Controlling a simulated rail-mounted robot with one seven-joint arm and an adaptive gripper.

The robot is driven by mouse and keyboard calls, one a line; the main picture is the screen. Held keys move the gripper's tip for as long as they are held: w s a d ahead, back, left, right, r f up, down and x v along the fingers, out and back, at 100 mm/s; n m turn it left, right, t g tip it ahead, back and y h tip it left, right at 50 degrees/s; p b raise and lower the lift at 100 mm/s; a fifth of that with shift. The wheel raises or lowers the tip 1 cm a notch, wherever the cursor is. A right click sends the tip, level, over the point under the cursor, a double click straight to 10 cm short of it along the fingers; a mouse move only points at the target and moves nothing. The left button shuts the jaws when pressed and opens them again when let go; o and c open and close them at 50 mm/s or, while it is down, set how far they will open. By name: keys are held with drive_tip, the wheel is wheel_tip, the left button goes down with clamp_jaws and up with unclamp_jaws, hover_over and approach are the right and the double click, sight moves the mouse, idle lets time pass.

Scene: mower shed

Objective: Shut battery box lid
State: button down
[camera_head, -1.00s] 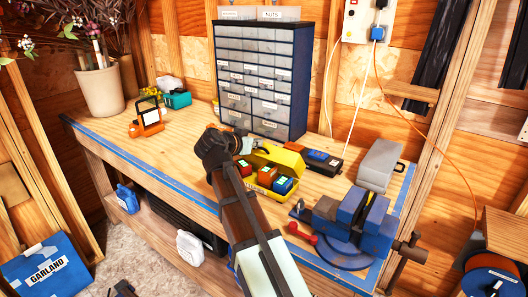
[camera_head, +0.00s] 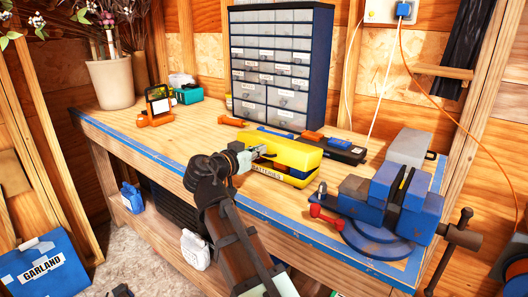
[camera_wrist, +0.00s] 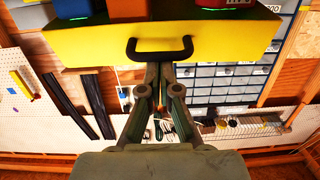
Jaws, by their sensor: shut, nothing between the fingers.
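The yellow battery box (camera_head: 268,174) stands on the workbench, its front lettering partly visible. Its yellow lid (camera_head: 295,146) is tilted low over the box, and blue and orange batteries (camera_head: 290,164) show in the gap in front. My gripper (camera_head: 260,151) is shut and empty at the left end of the lid. The wrist view shows the shut fingertips (camera_wrist: 160,76) close to a dark handle (camera_wrist: 160,48) on a yellow panel, with blue and orange batteries (camera_wrist: 128,10) beyond its edge. I cannot tell whether the fingers touch the lid.
A blue vise (camera_head: 385,205) and red dumbbell-shaped item (camera_head: 326,217) are right of the box. A drawer cabinet (camera_head: 278,65) and dark tool (camera_head: 335,150) stand behind. A grey case (camera_head: 408,148) is at right.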

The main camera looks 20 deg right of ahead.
drive_tip(key=shift+s+a+f, duration=0.1)
drive_tip(key=shift+a+f, duration=0.05)
drive_tip(key=shift+f, duration=0.25)
idle(0.3)
